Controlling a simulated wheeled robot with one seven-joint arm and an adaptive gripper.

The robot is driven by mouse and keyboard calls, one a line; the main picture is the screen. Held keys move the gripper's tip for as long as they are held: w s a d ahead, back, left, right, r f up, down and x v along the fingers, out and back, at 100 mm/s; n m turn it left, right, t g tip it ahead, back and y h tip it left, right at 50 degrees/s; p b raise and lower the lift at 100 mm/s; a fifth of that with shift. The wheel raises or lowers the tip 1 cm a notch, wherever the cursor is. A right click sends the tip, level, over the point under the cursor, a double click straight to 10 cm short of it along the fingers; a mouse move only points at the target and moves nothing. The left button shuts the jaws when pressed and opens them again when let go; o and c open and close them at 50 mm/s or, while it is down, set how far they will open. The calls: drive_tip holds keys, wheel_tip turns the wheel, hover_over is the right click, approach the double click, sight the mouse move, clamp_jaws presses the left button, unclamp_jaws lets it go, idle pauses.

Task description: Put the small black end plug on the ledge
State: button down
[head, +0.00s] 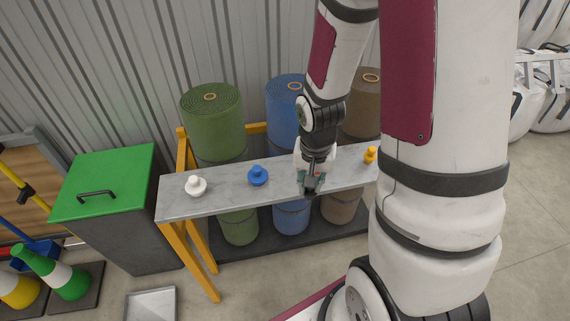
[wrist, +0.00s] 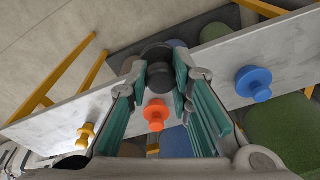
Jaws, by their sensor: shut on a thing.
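The small black end plug (wrist: 159,74) sits between my fingertips in the wrist view. My gripper (head: 312,188) is shut on it, near the front edge of the grey ledge (head: 227,185). The ledge also shows in the wrist view (wrist: 205,88). In the head view the plug is too dark and small to make out clearly. I cannot tell whether it touches the ledge. An orange plug (wrist: 156,114) stands on the ledge close to the held plug, seen between my fingers; my arm hides it in the head view.
A white plug (head: 196,187), a blue plug (head: 257,176) and a yellow plug (head: 370,155) stand along the ledge. Green (head: 213,120), blue (head: 284,100) and brown (head: 362,115) turf rolls stand behind. A green-lidded bin (head: 103,182) is at left. Bare ledge lies between the plugs.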

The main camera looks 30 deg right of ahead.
drive_tip(key=shift+w+f+b, duration=0.25)
drive_tip(key=shift+w+b, duration=0.1)
drive_tip(key=shift+b, duration=0.65)
drive_tip(key=b, duration=0.3)
drive_tip(key=shift+s+a+f, duration=0.1)
drive_tip(key=shift+f, duration=0.05)
drive_tip(key=shift+w+b, duration=0.25)
drive_tip(key=shift+b, duration=0.2)
drive_tip(key=w, duration=0.4)
drive_tip(key=w+d, duration=0.1)
drive_tip(key=w, duration=0.3)
drive_tip(key=w+f, duration=0.1)
drive_tip(key=w, duration=0.3)
drive_tip(key=shift+w+d+b, duration=0.15)
drive_tip(key=shift+w+b, duration=0.1)
drive_tip(key=shift+b, duration=0.05)
drive_tip(key=shift+f, duration=1.75)
drive_tip(key=shift+f, duration=0.1)
drive_tip(key=c, duration=1.4)
unclamp_jaws()
drive_tip(key=shift+b, duration=0.3)
drive_tip(key=shift+c, duration=0.2)
